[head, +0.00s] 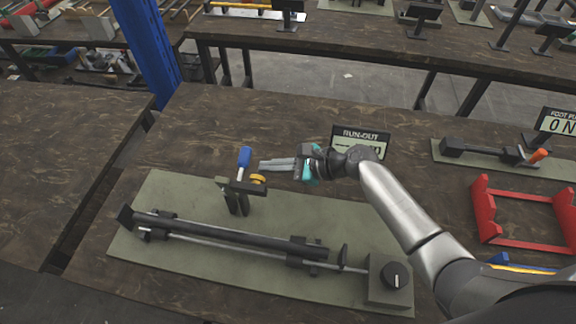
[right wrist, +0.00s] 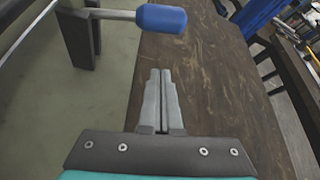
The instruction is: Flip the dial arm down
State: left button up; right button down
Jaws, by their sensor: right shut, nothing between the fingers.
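The dial arm shows in the head view as a blue grip (head: 245,158) standing up from a dark bracket (head: 237,195) on a green-grey base plate (head: 160,262). A yellow round part (head: 258,179) sits beside the bracket. My right gripper (head: 262,165) is shut and empty, its fingertips just right of the blue grip and apparently apart from it. In the right wrist view, the blue grip (right wrist: 160,19) on its pale rod lies ahead of the shut fingers (right wrist: 161,72). My left gripper is not in view.
A run-out display (head: 361,138) stands behind my right arm. A red frame (head: 522,245) is at the right.

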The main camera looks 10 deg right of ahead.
jog(key=shift+x, duration=1.15)
jog(key=r, duration=0.2)
jog(key=r+p, duration=0.1)
jog(key=shift+s+a, duration=0.15)
jog(key=shift+s, duration=0.1)
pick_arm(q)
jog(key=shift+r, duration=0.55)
pick_arm(e)
jog(key=shift+s+a+r, duration=0.15)
jog(key=shift+r, duration=0.4)
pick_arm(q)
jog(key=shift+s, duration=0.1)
